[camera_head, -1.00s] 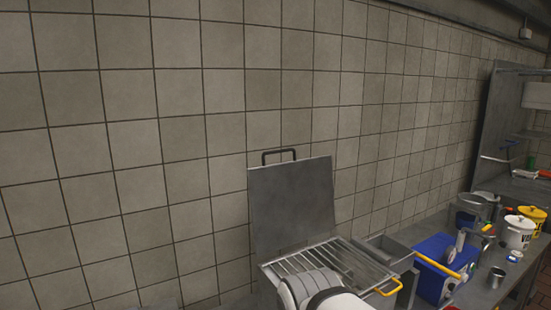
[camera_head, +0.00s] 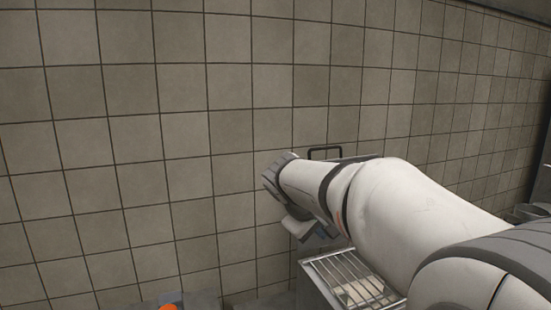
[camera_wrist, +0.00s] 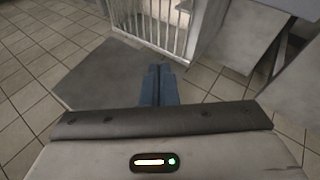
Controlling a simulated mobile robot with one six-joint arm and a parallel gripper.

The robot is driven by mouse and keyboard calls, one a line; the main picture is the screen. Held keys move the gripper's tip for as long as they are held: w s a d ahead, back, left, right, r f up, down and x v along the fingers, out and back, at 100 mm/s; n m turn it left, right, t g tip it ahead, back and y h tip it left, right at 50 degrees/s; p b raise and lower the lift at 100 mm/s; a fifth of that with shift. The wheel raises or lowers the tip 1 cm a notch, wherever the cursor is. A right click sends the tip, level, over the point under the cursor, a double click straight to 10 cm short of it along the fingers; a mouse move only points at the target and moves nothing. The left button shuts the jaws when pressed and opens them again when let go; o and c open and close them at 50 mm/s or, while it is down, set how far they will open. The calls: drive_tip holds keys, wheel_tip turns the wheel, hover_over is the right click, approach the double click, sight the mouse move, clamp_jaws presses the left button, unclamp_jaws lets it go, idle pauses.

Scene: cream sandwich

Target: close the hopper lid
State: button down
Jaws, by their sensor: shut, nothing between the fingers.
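The hopper lid stands raised against the tiled wall, its black handle (camera_head: 325,148) showing above my arm in the head view. Most of the lid is hidden behind the arm. Below it is the hopper's barred grate (camera_head: 352,280), with pale pieces under the bars. My gripper (camera_head: 325,236) points down and right, in front of the lid area and above the grate's back left. In the wrist view my blue fingers (camera_wrist: 160,72) are together and empty. A grey plate (camera_wrist: 105,75), apparently the lid, lies beside them, and the grate (camera_wrist: 155,22) is beyond. I cannot tell whether they touch the plate.
The tiled wall (camera_head: 150,150) is close behind the hopper. An orange item (camera_head: 168,307) shows at the bottom edge of the head view. Part of a metal pot (camera_head: 532,212) shows at the far right. My arm hides much of the counter.

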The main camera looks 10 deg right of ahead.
drive_tip(key=w+a+r+n+t+h+b, duration=0.1)
drive_tip(key=w+a+r+n+t+h, duration=0.15)
drive_tip(key=w, duration=0.65)
drive_tip(key=w+a+r+n+t+h, duration=0.1)
drive_tip(key=w+a+r+h, duration=0.15)
drive_tip(key=w, duration=0.75)
drive_tip(key=w+a+r+n+t+h+b, duration=0.1)
drive_tip(key=w+r+t+h, duration=0.2)
drive_tip(key=w, duration=0.6)
drive_tip(key=w+d+p, duration=0.2)
drive_tip(key=d+p, duration=0.3)
drive_tip(key=d, duration=0.4)
drive_tip(key=shift+r+g, duration=0.4)
drive_tip(key=shift+g, duration=0.05)
drive_tip(key=shift+w, duration=0.1)
